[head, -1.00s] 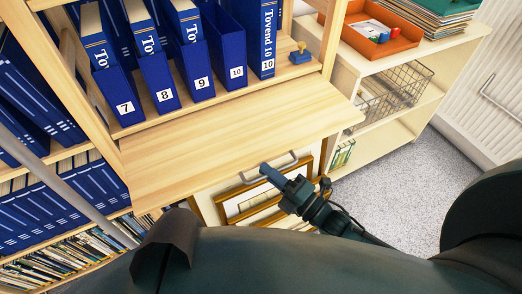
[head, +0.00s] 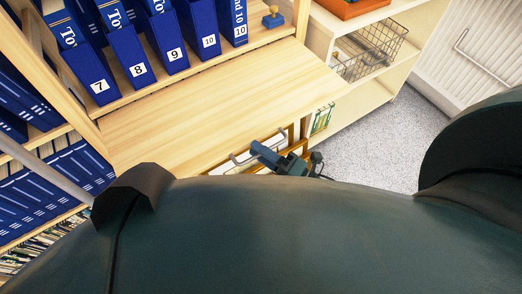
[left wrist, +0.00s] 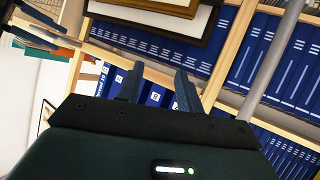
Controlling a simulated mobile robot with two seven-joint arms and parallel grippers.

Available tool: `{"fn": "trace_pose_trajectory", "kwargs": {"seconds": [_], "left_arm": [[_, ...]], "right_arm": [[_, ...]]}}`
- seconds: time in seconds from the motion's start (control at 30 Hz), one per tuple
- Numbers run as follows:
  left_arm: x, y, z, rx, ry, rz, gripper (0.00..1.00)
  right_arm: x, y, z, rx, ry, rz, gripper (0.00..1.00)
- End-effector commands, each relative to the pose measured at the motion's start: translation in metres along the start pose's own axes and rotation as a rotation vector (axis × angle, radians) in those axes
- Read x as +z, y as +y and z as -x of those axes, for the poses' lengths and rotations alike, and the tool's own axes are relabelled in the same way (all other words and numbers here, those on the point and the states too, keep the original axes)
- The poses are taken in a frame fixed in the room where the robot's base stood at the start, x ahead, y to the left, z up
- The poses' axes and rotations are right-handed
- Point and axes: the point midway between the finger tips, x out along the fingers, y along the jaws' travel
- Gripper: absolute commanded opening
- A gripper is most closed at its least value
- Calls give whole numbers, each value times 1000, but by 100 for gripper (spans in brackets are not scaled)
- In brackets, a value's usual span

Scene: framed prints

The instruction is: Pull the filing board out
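A wide pale wooden board (head: 215,97), which I take to be the filing board, juts out flat below the blue binders in the head view. A grey bar handle (head: 236,159) shows just under its front edge; I cannot tell which panel bears it. My right gripper (head: 259,150) is at this handle, seen from above. Whether its fingers are closed around the bar is hidden. My left gripper (left wrist: 158,88) shows in the left wrist view with its two fingers apart and nothing between them. Framed prints, mostly hidden by my body, are below the handle.
Numbered blue box files (head: 128,55) stand behind the board, with a small stamp (head: 273,17) beside them. A low shelf with a wire basket (head: 370,50) is at the right. Grey floor (head: 385,150) is clear there. In the left wrist view a framed print (left wrist: 160,18) is at the top.

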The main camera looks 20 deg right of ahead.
Motion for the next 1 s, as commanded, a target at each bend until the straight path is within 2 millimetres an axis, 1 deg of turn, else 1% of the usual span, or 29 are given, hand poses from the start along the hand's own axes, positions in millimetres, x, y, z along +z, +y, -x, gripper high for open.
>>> {"fn": "trace_pose_trajectory", "kwargs": {"seconds": [0.27,0.37,0.47,0.8,0.9,1.0], "left_arm": [[1,0,0,1,-3,1,36],[2,0,0,1,-4,1,36],[3,0,0,1,-4,2,36],[4,0,-1,3,2,8,36],[3,0,0,3,8,7,36],[3,0,0,2,11,7,36]], "right_arm": [[0,0,0,1,1,0,30],[0,0,6,-1,0,0,30],[-1,-1,20,-3,1,-1,30],[-1,-2,94,-4,1,-1,30],[-1,-1,111,-3,1,-1,30],[0,-1,123,-2,0,0,30]]}}
